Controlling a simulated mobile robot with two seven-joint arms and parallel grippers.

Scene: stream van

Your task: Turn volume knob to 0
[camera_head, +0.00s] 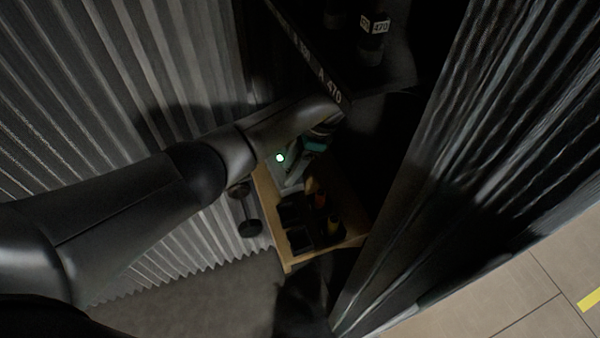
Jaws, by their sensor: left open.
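My left arm comes in from the left and bends down at its end. My left gripper (302,156) is open above the back part of a wooden-edged box or shelf (267,208). It is small and dark here, and its fingertips are hard to make out. A small green-lit spot (280,157) shows just left of it, on or beside a greyish surface. I cannot make out the volume knob or its setting; the arm and shadow cover much of that area. My right gripper is not in view.
Corrugated walls stand at left (120,90) and right (460,150), leaving a narrow gap. A dark dumbbell-shaped object (248,226) is beside the box. Tiled floor (520,285) is lower right.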

